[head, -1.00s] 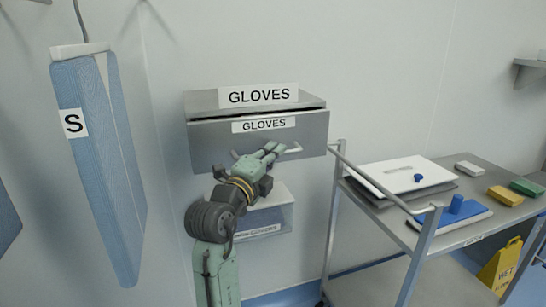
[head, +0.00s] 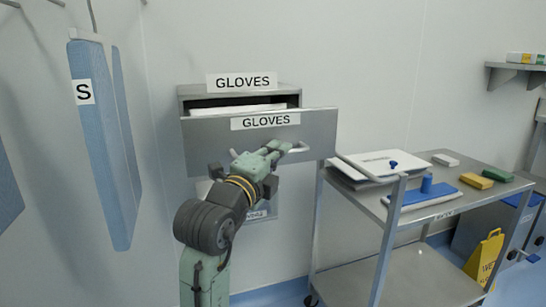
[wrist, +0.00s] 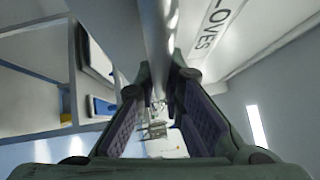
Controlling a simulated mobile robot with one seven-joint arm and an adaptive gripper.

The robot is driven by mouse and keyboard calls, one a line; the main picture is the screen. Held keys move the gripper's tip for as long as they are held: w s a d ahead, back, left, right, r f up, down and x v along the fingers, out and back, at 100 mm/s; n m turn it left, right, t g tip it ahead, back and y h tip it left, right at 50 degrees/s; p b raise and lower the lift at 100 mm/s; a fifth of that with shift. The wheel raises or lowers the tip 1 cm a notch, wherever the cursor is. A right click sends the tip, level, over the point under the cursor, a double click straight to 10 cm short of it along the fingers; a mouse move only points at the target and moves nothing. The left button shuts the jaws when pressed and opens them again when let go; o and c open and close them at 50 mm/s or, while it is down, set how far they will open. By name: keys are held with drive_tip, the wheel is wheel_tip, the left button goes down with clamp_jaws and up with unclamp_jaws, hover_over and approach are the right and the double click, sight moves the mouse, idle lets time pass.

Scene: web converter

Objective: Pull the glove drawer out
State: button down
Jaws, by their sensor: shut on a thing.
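The glove drawer (head: 210,145) is a grey metal front with a "GLOVES" label, standing out from its wall-mounted housing (head: 293,98). A gap shows above the front, with something white inside. My gripper (head: 277,150) is at the drawer's bar handle (head: 299,149), on the right half of the front. In the wrist view the handle bar (wrist: 160,50) runs between my two fingers (wrist: 157,100), and the gripper is shut on it. My gripper covers part of the handle in the head view.
A steel cart (head: 462,203) stands close on the right, its push handle near the drawer front's right edge. It carries a white binder (head: 372,168), a blue pad and coloured blocks. A blue garment (head: 100,150) hangs at left.

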drive_tip(key=shift+s+d, duration=0.15)
drive_tip(key=shift+s, duration=0.55)
drive_tip(key=c, duration=1.7)
unclamp_jaws()
drive_tip(key=v, duration=1.2)
